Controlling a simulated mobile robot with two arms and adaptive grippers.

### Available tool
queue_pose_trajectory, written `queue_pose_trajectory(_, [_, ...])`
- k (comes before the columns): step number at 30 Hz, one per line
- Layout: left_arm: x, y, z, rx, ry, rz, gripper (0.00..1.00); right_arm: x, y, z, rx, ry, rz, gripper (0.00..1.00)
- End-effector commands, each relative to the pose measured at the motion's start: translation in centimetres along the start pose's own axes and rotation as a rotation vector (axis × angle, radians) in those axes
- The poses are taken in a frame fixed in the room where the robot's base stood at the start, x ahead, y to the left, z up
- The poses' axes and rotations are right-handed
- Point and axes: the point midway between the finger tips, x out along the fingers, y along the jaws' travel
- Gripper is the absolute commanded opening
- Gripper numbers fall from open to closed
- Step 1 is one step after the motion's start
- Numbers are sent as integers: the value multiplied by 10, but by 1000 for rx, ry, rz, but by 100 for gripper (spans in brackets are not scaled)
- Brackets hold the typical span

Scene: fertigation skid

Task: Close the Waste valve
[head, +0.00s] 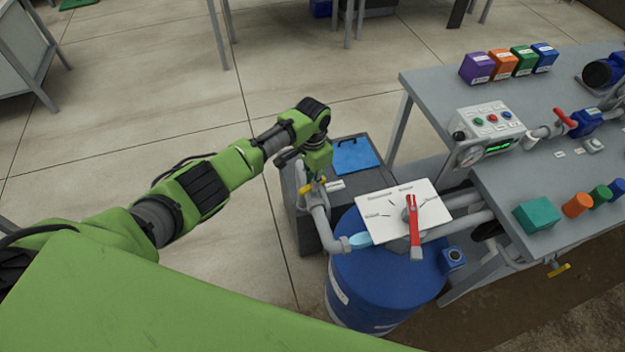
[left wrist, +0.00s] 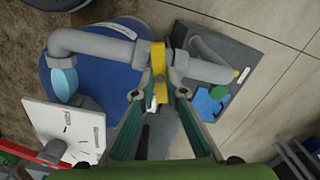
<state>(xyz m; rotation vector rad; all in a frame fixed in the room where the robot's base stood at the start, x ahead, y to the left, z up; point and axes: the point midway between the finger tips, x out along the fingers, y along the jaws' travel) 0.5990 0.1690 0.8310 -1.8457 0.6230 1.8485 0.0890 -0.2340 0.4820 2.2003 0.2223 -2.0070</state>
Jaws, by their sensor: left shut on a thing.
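A yellow valve handle (head: 312,187) sits on a grey pipe (head: 320,222) at the edge of a dark grey bin (head: 290,205). In the left wrist view the yellow handle (left wrist: 159,68) lies crosswise to the pipe (left wrist: 108,47). My left gripper (head: 313,178) reaches down onto the handle; in the left wrist view its fingertips (left wrist: 160,94) are at either side of the handle's near end, shut on it. A white label by the handle is too small to read, so I cannot confirm it names Waste. My right gripper is not in view.
A blue drum (head: 375,290) stands beside the bin, with a white dial plate (head: 385,200) and red lever (head: 415,235) above it. A blue cloth-like piece (head: 358,154) lies on the bin. A grey bench (head: 440,85) with boxes stands right.

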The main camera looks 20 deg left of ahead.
Motion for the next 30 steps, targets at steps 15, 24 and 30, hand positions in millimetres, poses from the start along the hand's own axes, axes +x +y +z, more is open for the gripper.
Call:
queue_pose_trajectory(15, [-1, -1, -1, 311, 3, -2, 0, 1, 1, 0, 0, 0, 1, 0])
queue_pose_trajectory(24, [-2, 0, -2, 357, 4, -3, 0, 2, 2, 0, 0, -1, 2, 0])
queue_pose_trajectory(30, [-2, 0, -2, 360, 4, -3, 0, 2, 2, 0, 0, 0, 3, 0])
